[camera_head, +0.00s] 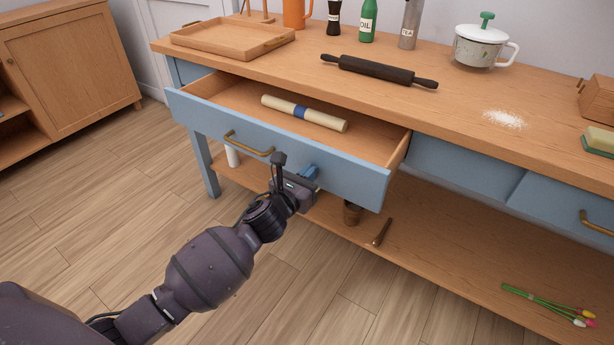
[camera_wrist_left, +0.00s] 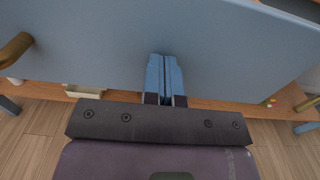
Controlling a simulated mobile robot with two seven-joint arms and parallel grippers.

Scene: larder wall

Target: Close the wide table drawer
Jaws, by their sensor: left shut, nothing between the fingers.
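The wide table drawer (camera_head: 285,160) has a blue front with a brass handle (camera_head: 248,144) and stands pulled out from the table. A rolled cream sheet with a blue band (camera_head: 303,113) lies inside it. My left gripper (camera_head: 308,174) is in front of the drawer front, right of the handle. In the left wrist view its blue fingers (camera_wrist_left: 165,75) are shut, with nothing between them, and point at the blue front (camera_wrist_left: 200,40). Whether the fingertips touch the front I cannot tell. The brass handle also shows at the left of the wrist view (camera_wrist_left: 14,50). My right gripper is out of view.
The tabletop holds a wooden tray (camera_head: 205,50), a rolling pin (camera_head: 378,71), bottles, a lidded pot (camera_head: 480,48) and spilled flour (camera_head: 504,119). A lower shelf (camera_head: 430,255) carries a pestle-like stick (camera_head: 381,232) and flowers (camera_head: 550,304). Floor in front is clear.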

